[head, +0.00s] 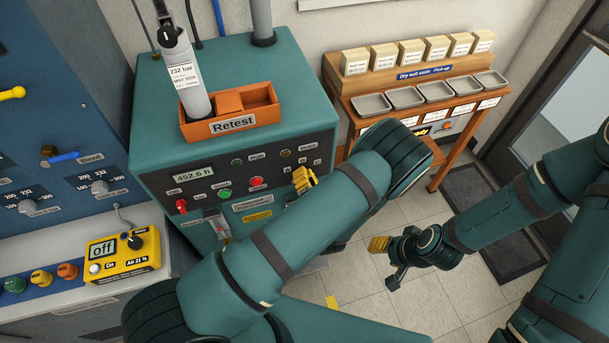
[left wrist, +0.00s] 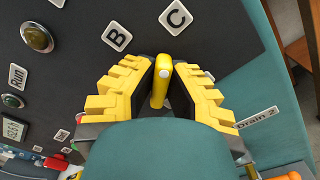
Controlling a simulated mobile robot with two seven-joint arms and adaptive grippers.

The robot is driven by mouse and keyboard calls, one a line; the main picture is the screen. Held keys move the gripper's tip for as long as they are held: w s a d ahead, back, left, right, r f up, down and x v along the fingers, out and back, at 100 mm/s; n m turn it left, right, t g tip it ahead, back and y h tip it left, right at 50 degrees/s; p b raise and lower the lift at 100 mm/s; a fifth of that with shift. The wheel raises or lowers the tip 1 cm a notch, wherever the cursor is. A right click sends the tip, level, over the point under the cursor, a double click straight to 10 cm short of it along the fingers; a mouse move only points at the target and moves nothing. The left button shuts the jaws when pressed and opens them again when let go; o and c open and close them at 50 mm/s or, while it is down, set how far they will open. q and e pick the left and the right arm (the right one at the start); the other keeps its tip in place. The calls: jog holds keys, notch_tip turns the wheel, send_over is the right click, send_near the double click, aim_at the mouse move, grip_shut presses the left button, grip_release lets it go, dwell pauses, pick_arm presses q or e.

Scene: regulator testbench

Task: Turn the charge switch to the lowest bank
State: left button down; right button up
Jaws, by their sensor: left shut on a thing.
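The charge switch (left wrist: 160,82), a yellow bar knob with a white dot on its end, sits on the dark front panel of the teal cabinet. In the left wrist view, white labels B (left wrist: 117,36) and C (left wrist: 175,16) lie just beyond it; no other bank label can be made out there. My left gripper (left wrist: 160,90) is shut on the knob, with stepped yellow fingers on both sides. In the head view the left gripper (head: 303,179) is at the panel's right part and hides the knob. My right gripper (head: 388,262) hangs empty over the floor, fingers apart.
An orange Retest tray (head: 262,118) holding a grey cylinder (head: 190,85) stands on the cabinet (head: 150,100). The panel has a red button (head: 256,182) and a green button (head: 225,195). A yellow analyser (head: 120,258) is at left, a wooden seal stand (head: 390,82) at right.

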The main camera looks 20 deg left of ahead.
pick_arm(q)
jog(key=n+b, duration=0.2)
jog(key=n, duration=0.4)
jog(key=n+b, duration=0.1)
jog(key=n, duration=0.3)
jog(key=shift+n+b, duration=0.3)
dwell(0.5)
jog(key=c, duration=1)
grip_release()
jog(key=v, duration=1.2)
